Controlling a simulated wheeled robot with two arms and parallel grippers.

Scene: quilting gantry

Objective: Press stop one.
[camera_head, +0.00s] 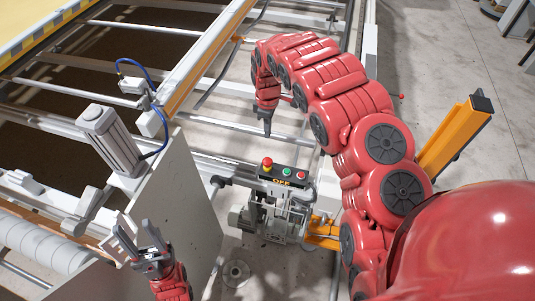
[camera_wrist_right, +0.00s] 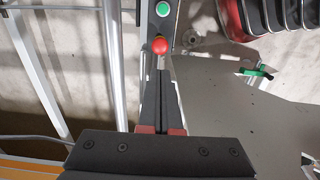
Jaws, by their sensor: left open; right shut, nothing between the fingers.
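A dark control box (camera_head: 283,174) in the head view has a red mushroom button (camera_head: 267,162) on a yellow base at its left end. A green button (camera_head: 287,171) and a smaller red button (camera_head: 300,174) sit to its right. No label reading stop one is legible. My right gripper (camera_head: 267,131) is shut and empty, pointing down, and shows above the mushroom button with a visible gap in the picture. In the right wrist view, the closed fingertips (camera_wrist_right: 162,73) lie just below the red button (camera_wrist_right: 159,45). My left gripper (camera_head: 138,235) is open and empty at the lower left.
A grey upright panel (camera_head: 182,215) stands between my left gripper and the control box. A motor unit (camera_head: 270,220) sits under the box. Metal rails (camera_head: 235,127) run behind it. A white cylinder housing (camera_head: 110,138) with a blue hose is at left. Open floor lies at right.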

